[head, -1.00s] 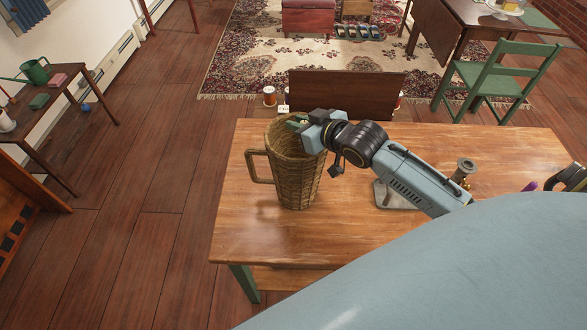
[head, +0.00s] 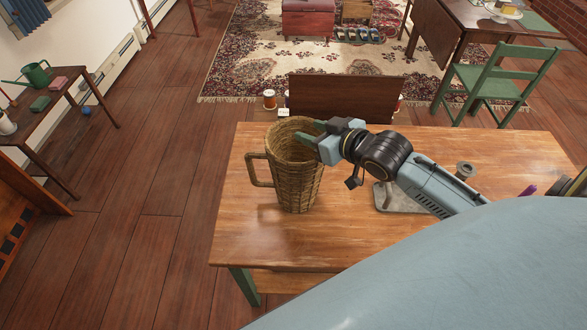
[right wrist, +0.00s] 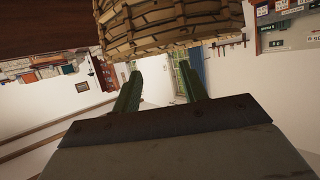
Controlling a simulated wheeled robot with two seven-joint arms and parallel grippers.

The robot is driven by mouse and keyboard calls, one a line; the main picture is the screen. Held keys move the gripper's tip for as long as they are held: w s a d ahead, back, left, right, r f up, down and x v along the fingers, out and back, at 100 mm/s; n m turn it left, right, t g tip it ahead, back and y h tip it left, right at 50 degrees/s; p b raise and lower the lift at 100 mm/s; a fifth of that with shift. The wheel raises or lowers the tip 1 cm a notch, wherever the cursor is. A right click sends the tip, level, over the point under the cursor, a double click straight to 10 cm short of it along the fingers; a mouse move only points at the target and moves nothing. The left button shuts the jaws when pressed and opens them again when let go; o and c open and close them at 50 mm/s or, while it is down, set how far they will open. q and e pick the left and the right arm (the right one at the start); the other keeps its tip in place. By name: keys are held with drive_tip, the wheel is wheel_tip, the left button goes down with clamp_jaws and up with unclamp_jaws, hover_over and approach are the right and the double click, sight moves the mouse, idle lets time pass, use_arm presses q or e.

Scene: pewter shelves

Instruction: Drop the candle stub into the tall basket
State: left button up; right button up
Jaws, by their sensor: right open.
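The tall basket (head: 297,180) is a woven wicker one with a side handle, standing upright near the left end of the wooden table. Its woven side also fills the top of the right wrist view (right wrist: 175,22). My right gripper (head: 309,133) is at the right side of the basket's rim, its green fingers pointing left over the mouth. In the right wrist view its fingers (right wrist: 157,85) are apart with nothing between them. The candle stub is not visible in either view; the basket's inside is mostly hidden. My left gripper is not in view.
The wooden table (head: 250,225) has free room in front of the basket. A dark brown panel (head: 345,97) rises behind the table. A purple item (head: 528,190) lies at right.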

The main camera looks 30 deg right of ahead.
drive_tip(key=v, duration=0.8)
drive_tip(key=shift+s+r, duration=0.1)
drive_tip(key=shift+r, duration=0.05)
